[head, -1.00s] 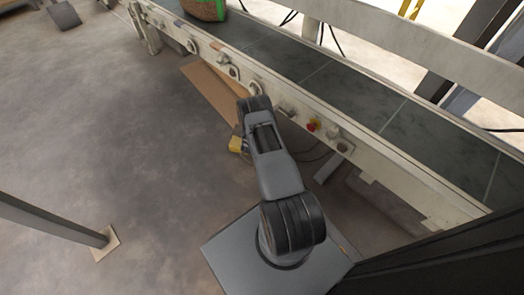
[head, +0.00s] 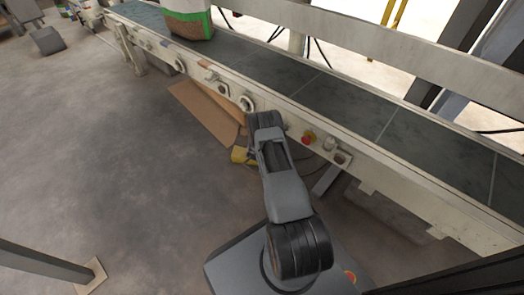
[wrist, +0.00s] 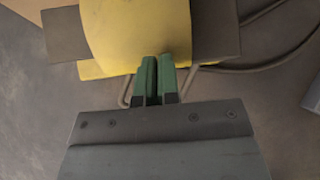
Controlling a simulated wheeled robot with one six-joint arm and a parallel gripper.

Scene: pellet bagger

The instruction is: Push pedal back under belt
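The yellow pedal (head: 240,155) sits on the floor beside the near edge of the belt conveyor (head: 330,90), partly hidden by my arm in the head view. In the wrist view the pedal (wrist: 137,30) fills the top, with a flat brownish plate (wrist: 66,36) showing at its sides. My gripper (wrist: 158,62) has its green fingers close together, with only a thin dark gap and nothing seen between them. The fingertips overlap the pedal's near edge in the picture; whether they touch it I cannot tell. In the head view the fingers are hidden behind my arm.
Flat cardboard (head: 205,112) lies on the floor left of the pedal. A cable (wrist: 250,66) runs right from it. A red button (head: 308,138) is on the conveyor's side. A bag (head: 187,24) stands on the belt.

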